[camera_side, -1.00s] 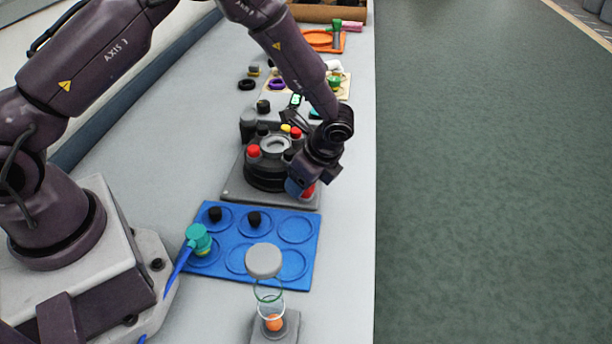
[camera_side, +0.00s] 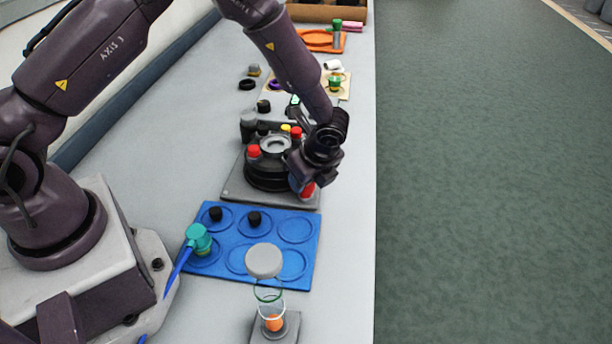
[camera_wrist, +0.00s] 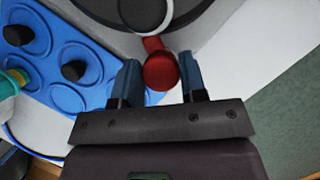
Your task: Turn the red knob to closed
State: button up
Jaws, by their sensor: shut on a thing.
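The red knob (camera_wrist: 160,70) has a rounded red end and a red stem running up toward the dark round tank in the wrist view. It sits between the two blue fingertips of my gripper (camera_wrist: 159,76), which is shut on it. In the side view, the red knob (camera_side: 308,191) shows low at the near right corner of the black tank unit (camera_side: 266,178), partly hidden behind my gripper (camera_side: 301,185). The knob's exact angle is hard to tell.
Other red caps (camera_side: 253,151) sit on top of the unit, which stands on a grey base plate (camera_side: 235,190). A blue tray (camera_side: 228,265) with round recesses lies in front, holding black knobs and a teal-headed tool (camera_side: 198,238). The table's right edge is close to my gripper.

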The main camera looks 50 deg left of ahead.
jog(key=shift+d+m+t, duration=0.1)
jog(key=shift+m+t, duration=0.5)
jog(key=shift+m, duration=1)
jog(key=o, duration=0.9)
jog(key=shift+o, duration=0.2)
jog(key=shift+r, duration=0.1)
jog(key=v, duration=1.3)
jog(key=shift+s, duration=0.2)
